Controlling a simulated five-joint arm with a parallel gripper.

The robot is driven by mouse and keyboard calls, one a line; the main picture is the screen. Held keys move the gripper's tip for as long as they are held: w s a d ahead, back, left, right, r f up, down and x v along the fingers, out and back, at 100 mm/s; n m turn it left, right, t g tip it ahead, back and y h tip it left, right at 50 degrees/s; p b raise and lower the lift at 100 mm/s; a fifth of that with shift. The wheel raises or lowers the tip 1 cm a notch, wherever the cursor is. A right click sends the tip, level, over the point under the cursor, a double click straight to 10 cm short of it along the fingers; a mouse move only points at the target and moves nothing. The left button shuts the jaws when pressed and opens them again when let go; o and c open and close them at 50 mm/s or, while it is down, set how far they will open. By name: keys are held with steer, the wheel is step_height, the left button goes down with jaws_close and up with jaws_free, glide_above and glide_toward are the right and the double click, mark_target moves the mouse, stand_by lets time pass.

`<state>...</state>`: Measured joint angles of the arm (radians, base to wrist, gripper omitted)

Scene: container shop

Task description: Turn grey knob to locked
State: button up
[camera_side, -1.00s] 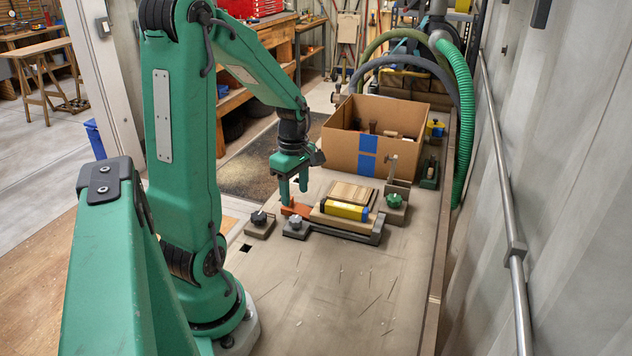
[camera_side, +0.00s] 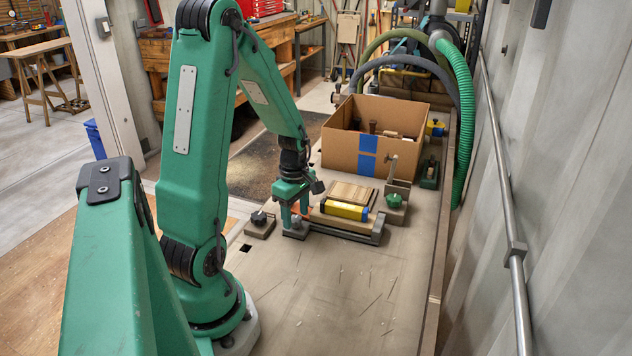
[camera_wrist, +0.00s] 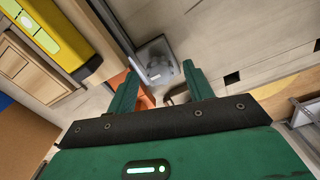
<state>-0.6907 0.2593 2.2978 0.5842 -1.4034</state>
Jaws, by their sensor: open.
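The grey knob (camera_side: 297,223) sits on a small dark grey base at the near left end of the clamp fixture. In the wrist view the knob (camera_wrist: 159,69) shows between my fingertips, on its square plate. My gripper (camera_side: 295,215) points down at the knob, open, with one finger on each side in the picture. My gripper also shows at the wrist (camera_wrist: 161,72). I cannot tell whether the fingertips are level with the knob or just above it. No contact is clear. The knob's pointer and any locked mark are too small to read.
A black knob (camera_side: 259,217) on its own base stands just left. A yellow level (camera_side: 344,210) and a wooden block (camera_side: 350,192) lie right of my gripper. A green knob (camera_side: 394,200) and a cardboard box (camera_side: 350,148) stand farther off. The near bench is clear.

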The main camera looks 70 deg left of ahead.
steer(key=shift+f, duration=0.35)
steer(key=c, duration=1)
